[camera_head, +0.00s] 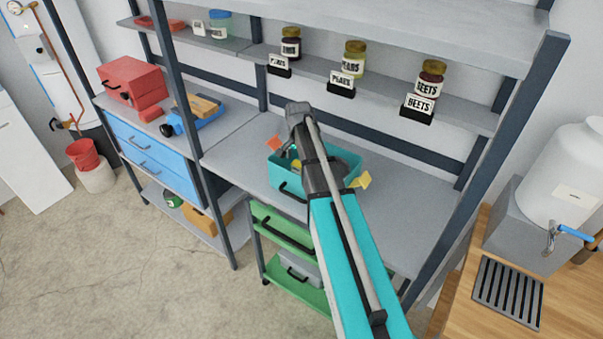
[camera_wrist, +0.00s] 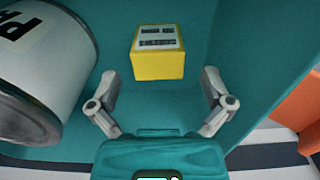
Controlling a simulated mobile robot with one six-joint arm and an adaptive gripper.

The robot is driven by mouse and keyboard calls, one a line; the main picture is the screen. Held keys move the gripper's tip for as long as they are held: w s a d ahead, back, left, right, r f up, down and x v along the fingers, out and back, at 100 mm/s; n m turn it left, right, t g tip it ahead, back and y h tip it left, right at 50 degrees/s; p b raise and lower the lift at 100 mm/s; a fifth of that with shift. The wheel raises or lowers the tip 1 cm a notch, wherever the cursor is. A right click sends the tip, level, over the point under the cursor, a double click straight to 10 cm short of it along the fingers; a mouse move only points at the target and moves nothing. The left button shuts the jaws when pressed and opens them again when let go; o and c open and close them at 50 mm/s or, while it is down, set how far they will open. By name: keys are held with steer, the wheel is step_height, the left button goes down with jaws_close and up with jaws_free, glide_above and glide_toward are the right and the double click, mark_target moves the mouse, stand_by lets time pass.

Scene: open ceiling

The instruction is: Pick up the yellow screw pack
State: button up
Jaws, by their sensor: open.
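The yellow screw pack (camera_wrist: 157,66) is a small yellow box with a pale label and dark print. In the wrist view it lies on the teal floor of a bin, ahead of my gripper (camera_wrist: 158,98). My gripper is open, its two grey fingers apart to the left and right of the pack's near side, with nothing between them. In the head view the teal bin (camera_head: 286,183) stands on the grey workbench, and my arm covers its middle. A small yellow patch (camera_head: 296,165) shows inside the bin beside my arm; I cannot tell if it is the pack.
In the wrist view a large can (camera_wrist: 62,75) with a white label lies close on the left. An orange item (camera_wrist: 298,104) is at the right. Jars (camera_head: 354,58) stand on the shelf above. The bench right of the bin (camera_head: 411,205) is clear.

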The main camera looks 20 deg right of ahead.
steer(key=shift+f+b, duration=0.75)
steer(key=shift+f, duration=0.3)
steer(key=c, duration=1.2)
steer(key=shift+c, duration=0.2)
steer(key=shift+r, duration=0.15)
step_height(320, 180, up, 10)
steer(key=p, duration=1)
